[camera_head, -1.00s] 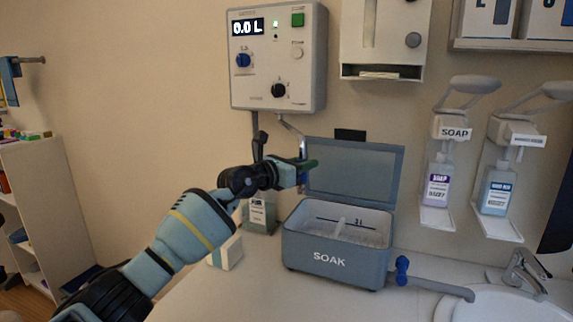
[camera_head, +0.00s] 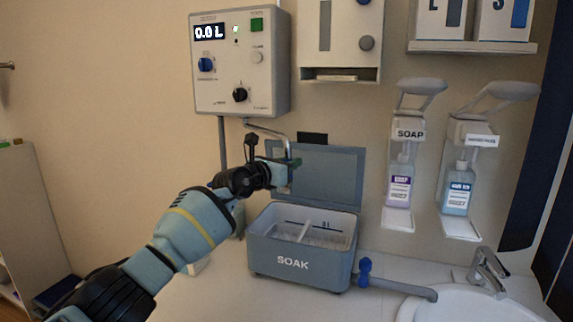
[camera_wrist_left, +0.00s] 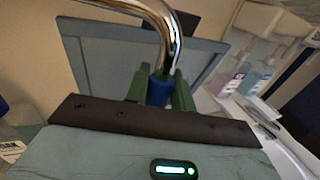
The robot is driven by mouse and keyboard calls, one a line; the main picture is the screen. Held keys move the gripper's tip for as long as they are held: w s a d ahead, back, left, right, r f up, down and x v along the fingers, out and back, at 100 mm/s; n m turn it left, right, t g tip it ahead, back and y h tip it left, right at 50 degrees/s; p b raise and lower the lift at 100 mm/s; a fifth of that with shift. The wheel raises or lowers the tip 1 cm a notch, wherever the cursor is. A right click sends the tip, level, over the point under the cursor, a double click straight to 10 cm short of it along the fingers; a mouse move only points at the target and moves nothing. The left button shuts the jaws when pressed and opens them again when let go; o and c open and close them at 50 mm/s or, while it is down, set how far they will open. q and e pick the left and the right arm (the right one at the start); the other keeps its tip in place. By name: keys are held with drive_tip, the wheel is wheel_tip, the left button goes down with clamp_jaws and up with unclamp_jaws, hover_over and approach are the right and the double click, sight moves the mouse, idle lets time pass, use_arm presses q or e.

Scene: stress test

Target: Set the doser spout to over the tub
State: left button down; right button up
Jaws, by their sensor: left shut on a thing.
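The doser (camera_head: 240,65) is a pale wall box with a display reading 0.0 L. Its chrome spout (camera_head: 268,130) comes out below and bends down on the right. My left gripper (camera_head: 288,172) is shut on the spout's lower end. In the left wrist view, its green fingers (camera_wrist_left: 160,92) close around a blue sleeve (camera_wrist_left: 159,88) on the chrome pipe (camera_wrist_left: 166,30). The grey tub (camera_head: 265,258) marked SOAK stands on the counter with its lid (camera_head: 325,178) raised behind. The gripped end shows above the tub's rear left part; the outlet is hidden. My right gripper is out of view.
A soap dispenser (camera_head: 400,165) and a second bottle dispenser (camera_head: 460,185) hang on the wall to the right. A drain pipe with a blue valve (camera_head: 365,270) runs from the tub towards the basin (camera_head: 470,310). The counter front is clear.

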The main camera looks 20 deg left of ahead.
use_arm(q)
drive_tip(key=shift+w+d, duration=0.25)
drive_tip(key=shift+w, duration=0.05)
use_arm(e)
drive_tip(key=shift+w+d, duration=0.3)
use_arm(q)
drive_tip(key=c, duration=1.2)
unclamp_jaws()
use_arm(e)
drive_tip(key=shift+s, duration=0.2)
use_arm(q)
drive_tip(key=shift+a, duration=0.1)
drive_tip(key=p+v, duration=0.4)
drive_tip(key=v, duration=0.3)
drive_tip(key=shift+s+p, duration=0.4)
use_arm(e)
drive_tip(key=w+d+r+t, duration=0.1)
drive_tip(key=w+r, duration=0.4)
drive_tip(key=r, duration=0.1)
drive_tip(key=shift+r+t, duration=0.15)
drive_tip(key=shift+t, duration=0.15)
use_arm(q)
drive_tip(key=shift+f, duration=0.1)
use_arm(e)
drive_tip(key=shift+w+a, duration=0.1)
